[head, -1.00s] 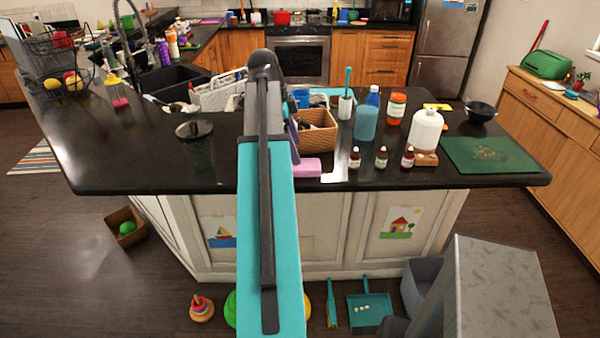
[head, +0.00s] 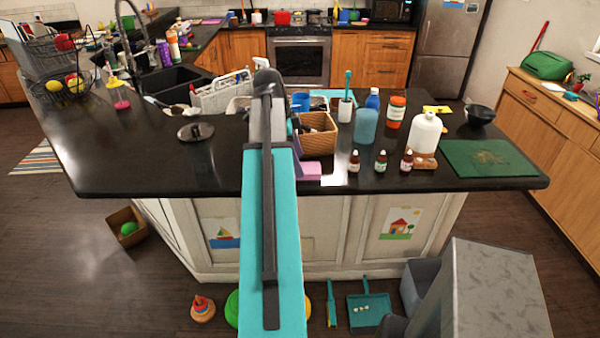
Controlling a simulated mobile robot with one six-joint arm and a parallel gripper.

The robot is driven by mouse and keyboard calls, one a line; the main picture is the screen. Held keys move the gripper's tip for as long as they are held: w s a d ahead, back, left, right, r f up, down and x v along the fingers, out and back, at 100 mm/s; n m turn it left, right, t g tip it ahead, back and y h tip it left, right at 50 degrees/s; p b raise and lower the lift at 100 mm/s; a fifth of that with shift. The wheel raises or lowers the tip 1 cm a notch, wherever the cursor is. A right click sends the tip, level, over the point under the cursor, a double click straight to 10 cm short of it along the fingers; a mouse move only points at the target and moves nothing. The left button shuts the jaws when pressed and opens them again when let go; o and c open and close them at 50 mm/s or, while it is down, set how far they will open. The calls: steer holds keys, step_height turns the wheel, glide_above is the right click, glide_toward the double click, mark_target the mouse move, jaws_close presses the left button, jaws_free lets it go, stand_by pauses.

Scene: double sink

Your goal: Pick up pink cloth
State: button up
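The pink cloth (head: 309,170) lies on the dark countertop (head: 235,172) close to its front edge, just right of my arm. It looks like a small flat, folded block, and its left end is partly hidden. My teal and dark grey arm reaches forward over the counter, left of the cloth. My gripper is hidden behind the arm, so its fingers and their distance from the cloth do not show. A lilac piece (head: 294,150) shows beside the arm, just behind the cloth; I cannot tell what it belongs to.
A wicker basket (head: 318,139) stands behind the cloth. Small brown bottles (head: 381,161), a blue cup (head: 366,125), a white jug (head: 425,133) and a green board (head: 487,158) are to the right. A dark round lid (head: 195,132) lies left, with clear counter around it.

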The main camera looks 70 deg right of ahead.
steer(key=shift+p+x, duration=0.5)
steer(key=shift+x, duration=0.85)
steer(key=shift+c, duration=0.5)
steer(key=c, duration=1)
